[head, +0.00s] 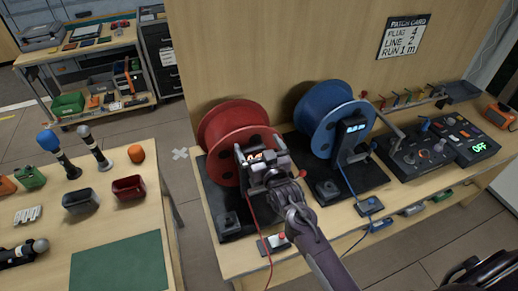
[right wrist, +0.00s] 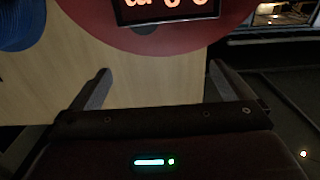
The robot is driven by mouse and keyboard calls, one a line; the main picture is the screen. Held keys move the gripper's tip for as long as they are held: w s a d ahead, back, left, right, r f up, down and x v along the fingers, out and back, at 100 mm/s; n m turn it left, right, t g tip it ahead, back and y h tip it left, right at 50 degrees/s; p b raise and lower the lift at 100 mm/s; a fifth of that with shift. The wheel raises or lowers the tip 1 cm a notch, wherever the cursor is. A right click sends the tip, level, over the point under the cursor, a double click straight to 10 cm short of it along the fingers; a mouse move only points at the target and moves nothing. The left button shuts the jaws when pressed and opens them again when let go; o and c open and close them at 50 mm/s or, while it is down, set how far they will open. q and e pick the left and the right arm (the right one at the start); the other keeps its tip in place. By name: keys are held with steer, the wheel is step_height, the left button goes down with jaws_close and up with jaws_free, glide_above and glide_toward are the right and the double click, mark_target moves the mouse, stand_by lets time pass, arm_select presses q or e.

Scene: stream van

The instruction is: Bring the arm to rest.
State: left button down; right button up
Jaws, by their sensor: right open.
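My right gripper (head: 264,160) is in front of the red cable reel (head: 222,128) on the bench, near the reel's lit counter (head: 254,156). In the right wrist view its two fingers (right wrist: 160,76) are spread apart with nothing between them. The red reel's rim (right wrist: 160,42) and the counter's display (right wrist: 168,8) show beyond the fingertips. A red cable (head: 270,250) hangs down beside the forearm over the bench's front edge. My left gripper is in neither view.
The blue reel (head: 322,110) stands right of the red one. Further right are a control panel (head: 418,150) and a box reading OFF (head: 470,142). A patch card (head: 403,38) hangs on the wall. A left table (head: 150,215) holds microphones and bins. Floor shows between table and bench.

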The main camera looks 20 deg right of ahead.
stand_by(0.3)
steer(key=s+f+n+g, duration=0.25)
steer(key=s+g, duration=1.15)
steer(key=s, duration=1.5)
step_height(320, 180, down, 36)
steer(key=s+g+b, duration=0.2)
steer(key=b, duration=0.6)
steer(key=s+d+f+b, duration=0.2)
steer(key=s+f+b, duration=0.1)
steer(key=s+f, duration=0.7)
steer(key=s+d+f+g+b, duration=0.1)
steer(key=s+d+f+b, duration=0.1)
steer(key=s+f, duration=0.7)
step_height(320, 180, down, 8)
steer(key=shift+s+r+h+b, duration=0.15)
steer(key=shift+s+h+b, duration=0.2)
steer(key=shift+b, duration=0.4)
